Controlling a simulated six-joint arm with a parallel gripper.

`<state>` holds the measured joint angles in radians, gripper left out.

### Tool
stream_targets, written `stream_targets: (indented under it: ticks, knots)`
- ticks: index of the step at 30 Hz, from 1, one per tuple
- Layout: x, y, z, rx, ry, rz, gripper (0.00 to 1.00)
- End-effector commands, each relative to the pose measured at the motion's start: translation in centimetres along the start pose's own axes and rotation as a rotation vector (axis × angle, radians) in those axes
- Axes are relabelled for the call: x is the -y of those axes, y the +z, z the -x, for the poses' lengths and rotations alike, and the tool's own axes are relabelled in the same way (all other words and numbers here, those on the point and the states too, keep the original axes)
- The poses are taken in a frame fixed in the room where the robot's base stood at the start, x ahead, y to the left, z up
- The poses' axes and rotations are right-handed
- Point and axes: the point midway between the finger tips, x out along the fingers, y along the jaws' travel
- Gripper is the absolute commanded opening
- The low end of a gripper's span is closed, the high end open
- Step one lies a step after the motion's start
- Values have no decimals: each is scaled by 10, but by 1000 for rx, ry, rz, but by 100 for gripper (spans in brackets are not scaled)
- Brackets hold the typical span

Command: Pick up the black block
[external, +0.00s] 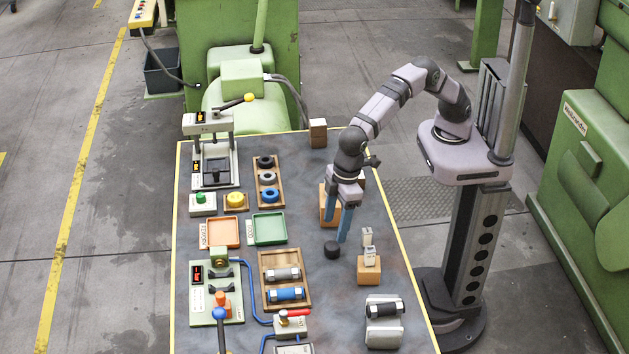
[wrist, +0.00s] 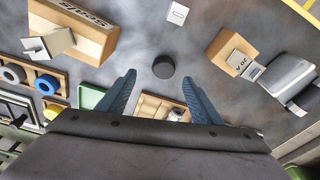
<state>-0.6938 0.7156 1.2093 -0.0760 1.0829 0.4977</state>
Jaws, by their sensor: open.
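The black block (external: 332,250) is a small dark round piece standing on the grey table top, just below my gripper in the external view. In the wrist view the black block (wrist: 164,67) lies ahead of the fingertips, near the middle between them. My gripper (external: 337,225) points down with blue fingers, above the block and a little to its upper side. In the wrist view my gripper (wrist: 160,80) is open, with its two blue fingers wide apart and nothing between them. The block looks apart from both fingers.
A wooden block with white pieces (external: 369,270) stands right of the black block. A larger wooden block (wrist: 77,28) is at upper left in the wrist view. A tray with cylinders (external: 285,280) and a green tray (external: 268,229) lie left. Bare table surrounds the black block.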

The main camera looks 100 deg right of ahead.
Motion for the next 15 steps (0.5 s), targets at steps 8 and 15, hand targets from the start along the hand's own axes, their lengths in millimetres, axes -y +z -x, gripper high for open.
stream_targets:
  ticks: [8,15]
  knots:
    - [0,0,-18,1,1,0,60]
    - [4,2,-29,4,2,0,60]
